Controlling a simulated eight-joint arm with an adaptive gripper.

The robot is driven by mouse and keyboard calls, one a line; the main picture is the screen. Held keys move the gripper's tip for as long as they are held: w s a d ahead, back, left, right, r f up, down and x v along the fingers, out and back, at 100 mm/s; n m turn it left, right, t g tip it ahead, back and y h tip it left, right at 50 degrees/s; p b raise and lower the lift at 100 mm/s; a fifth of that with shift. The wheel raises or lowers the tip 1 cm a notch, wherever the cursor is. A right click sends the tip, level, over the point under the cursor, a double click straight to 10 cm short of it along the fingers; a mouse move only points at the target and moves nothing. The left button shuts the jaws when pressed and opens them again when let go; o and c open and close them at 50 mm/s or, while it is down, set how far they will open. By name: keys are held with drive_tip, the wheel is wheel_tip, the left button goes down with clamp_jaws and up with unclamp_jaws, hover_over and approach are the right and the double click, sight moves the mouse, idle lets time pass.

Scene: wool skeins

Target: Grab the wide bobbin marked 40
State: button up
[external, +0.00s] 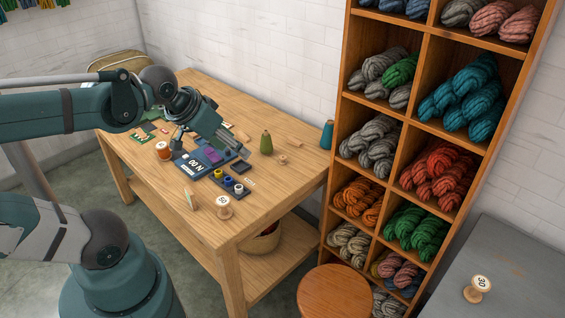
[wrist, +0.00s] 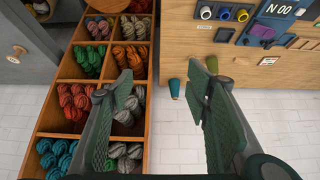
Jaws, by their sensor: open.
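I cannot make out a bobbin marked 40 in either view. A bobbin (external: 224,207) with a pale face that seems to read 50 stands near the table's front edge. A bobbin (external: 478,288) that seems to read 30 stands on the grey surface at the right. An orange-wound bobbin (external: 163,151) stands at the table's left; its mark is unreadable. My gripper (external: 222,141) is above the table near the dark blue tray. In the wrist view my gripper (wrist: 160,70) is open and empty, its fingers wide apart, with no bobbin between them.
The wooden table (external: 290,132) holds a blue "N 00" board (external: 187,165), colored spools (external: 228,181), a green cone (external: 266,143) and a teal cone (external: 327,134). A tall cubby shelf (external: 424,75) of wool skeins stands right of it. A round stool (external: 335,293) is in front.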

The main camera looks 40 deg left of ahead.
drive_tip(key=shift+a, duration=0.1)
idle(0.3)
drive_tip(key=w+a+f+n+g+y, duration=0.15)
drive_tip(key=w+a+n, duration=0.45)
drive_tip(key=a, duration=0.6)
drive_tip(key=n+g+h, duration=0.2)
drive_tip(key=n+g, duration=0.3)
drive_tip(key=n, duration=0.5)
approach(162, 145)
drive_tip(key=shift+y, duration=0.25)
drive_tip(key=f, duration=0.3)
drive_tip(key=f+b, duration=0.1)
drive_tip(key=f, duration=0.1)
drive_tip(key=shift+w+d+f, duration=0.25)
drive_tip(key=shift+w+d, duration=0.1)
drive_tip(key=shift+w, duration=0.05)
drive_tip(key=shift+s+a+f+n, duration=0.3)
drive_tip(key=shift+s+f+n, duration=0.05)
drive_tip(key=shift+n, duration=0.05)
